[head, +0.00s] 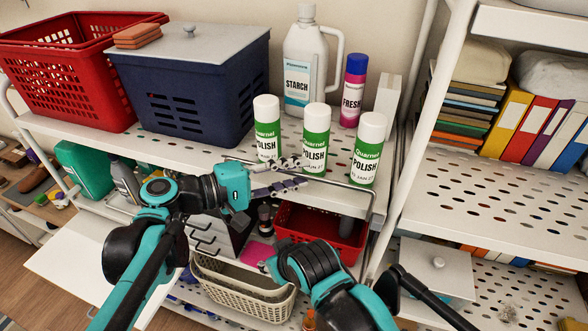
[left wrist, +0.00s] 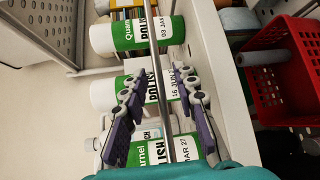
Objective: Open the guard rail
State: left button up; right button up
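The guard rail (head: 338,182) is a thin metal bar along the front edge of the upper shelf, in front of three white-and-green polish cans (head: 315,140). In the left wrist view the rail (left wrist: 154,45) runs lengthwise between my fingers. My left gripper (head: 300,173) is at the rail in front of the cans. Its fingers are apart, one on each side of the bar (left wrist: 160,78), with gaps visible in the wrist view. Part of the rail is hidden behind the gripper in the head view. My right arm shows low in the head view, but its gripper does not.
A blue lidded basket (head: 195,90) and a red basket (head: 75,75) stand on the upper shelf's left. A starch bottle (head: 305,75) and spray can (head: 354,90) stand behind the polish cans. Below are a red bin (head: 315,235) and a cream basket (head: 240,292). A shelf post (head: 425,130) rises at right.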

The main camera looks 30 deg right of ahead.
pick_arm(q)
jog(key=shift+c, duration=0.4)
grip_shut()
jog(key=s+a+f+m+g+h+b, duration=0.2)
jog(key=m+b, duration=0.5)
jog(key=b, duration=0.4)
jog(key=s+a+f+m+g+h+b, duration=0.3)
jog(key=a+f+m+g+h+b, duration=0.1)
jog(key=b, duration=0.7)
jog(key=shift+s+a+f+m+g+h, duration=0.25)
jog(key=shift+f+m+g+h, duration=0.35)
jog(key=shift+f+m+g, duration=1.25)
jog(key=shift+r+m+t, duration=0.15)
jog(key=shift+m+t, duration=0.2)
jog(key=shift+t, duration=0.2)
